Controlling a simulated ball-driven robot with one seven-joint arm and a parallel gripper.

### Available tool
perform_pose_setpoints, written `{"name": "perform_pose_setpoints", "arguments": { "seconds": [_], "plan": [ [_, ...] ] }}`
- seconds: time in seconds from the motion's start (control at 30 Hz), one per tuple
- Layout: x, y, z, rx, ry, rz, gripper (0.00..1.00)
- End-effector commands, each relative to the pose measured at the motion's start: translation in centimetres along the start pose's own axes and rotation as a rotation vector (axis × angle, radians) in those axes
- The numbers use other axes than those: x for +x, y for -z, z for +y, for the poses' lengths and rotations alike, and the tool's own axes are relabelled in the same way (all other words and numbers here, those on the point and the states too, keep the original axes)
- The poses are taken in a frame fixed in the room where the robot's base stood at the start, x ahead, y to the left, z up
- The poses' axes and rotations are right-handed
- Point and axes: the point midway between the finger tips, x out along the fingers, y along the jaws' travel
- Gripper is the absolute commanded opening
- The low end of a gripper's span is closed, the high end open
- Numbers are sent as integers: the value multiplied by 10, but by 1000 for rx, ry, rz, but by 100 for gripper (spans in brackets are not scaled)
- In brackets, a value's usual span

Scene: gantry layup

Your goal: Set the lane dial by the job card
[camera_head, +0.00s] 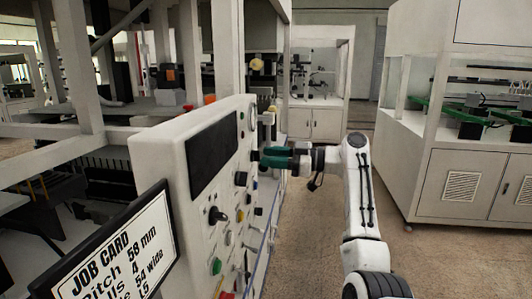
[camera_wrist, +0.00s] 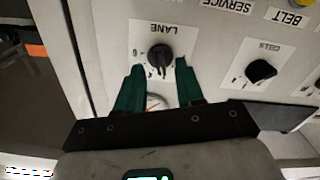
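The lane dial (camera_wrist: 160,56) is a round black knob with a pointer, under a LANE label in the wrist view, where the panel's lettering appears upside down. My gripper (camera_wrist: 160,66) has its two green fingers apart, one on each side of the dial. I cannot tell whether the tips touch it. In the head view my gripper (camera_head: 264,157) is at the control panel's face and hides the dial. The job card (camera_head: 118,257) is at lower left, partly cut off; "58 mm", "4", "54 wide" and "L5" are readable.
The white control panel (camera_head: 163,150) carries a dark screen (camera_head: 212,134), a black knob (camera_head: 217,214) and several buttons. A white cabinet (camera_head: 450,185) stands at right; the floor (camera_head: 310,250) between is clear.

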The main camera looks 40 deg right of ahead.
Motion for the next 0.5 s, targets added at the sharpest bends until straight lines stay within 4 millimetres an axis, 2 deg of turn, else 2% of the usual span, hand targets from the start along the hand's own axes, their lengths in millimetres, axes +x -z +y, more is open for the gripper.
{"name": "perform_pose_setpoints", "arguments": {
  "seconds": [0.2, 0.5],
  "plan": [
    [17, 0, 0, 1, 0, -1, 37],
    [18, -1, 0, 0, 0, -1, 37]
  ]
}}
